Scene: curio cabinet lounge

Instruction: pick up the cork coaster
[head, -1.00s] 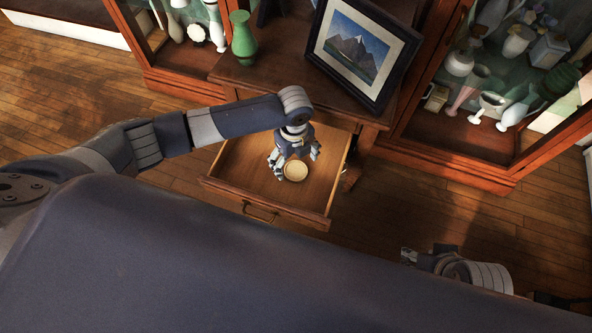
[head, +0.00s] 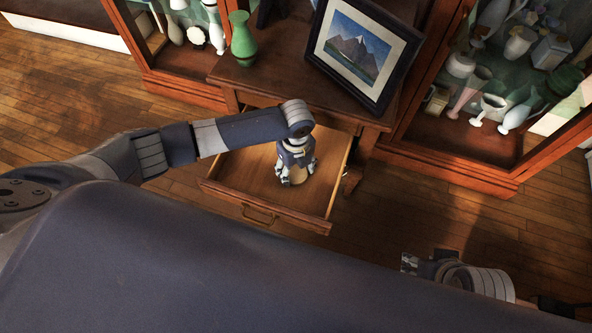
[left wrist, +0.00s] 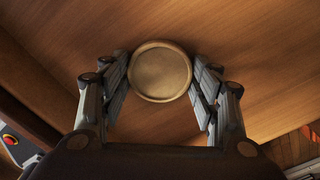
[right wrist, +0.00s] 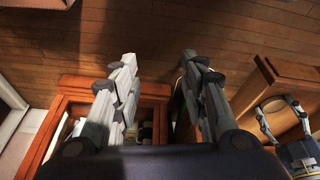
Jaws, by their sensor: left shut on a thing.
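The cork coaster (left wrist: 161,71) is a round tan disc with a raised rim, inside the open wooden drawer (head: 236,180). In the left wrist view it sits between the two fingers of my left gripper (left wrist: 161,85), which is shut on it at its left and right edges. In the head view my left gripper (head: 296,178) points down into the drawer and covers most of the coaster. My right gripper (right wrist: 160,95) is open and empty, away from the drawer; it also shows at the lower right of the head view (head: 410,262).
The drawer's front and side walls surround the left gripper. Above it, the cabinet top holds a framed mountain picture (head: 360,48) and a green vase (head: 242,40). Glass cabinets with several vases (head: 492,103) stand on both sides.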

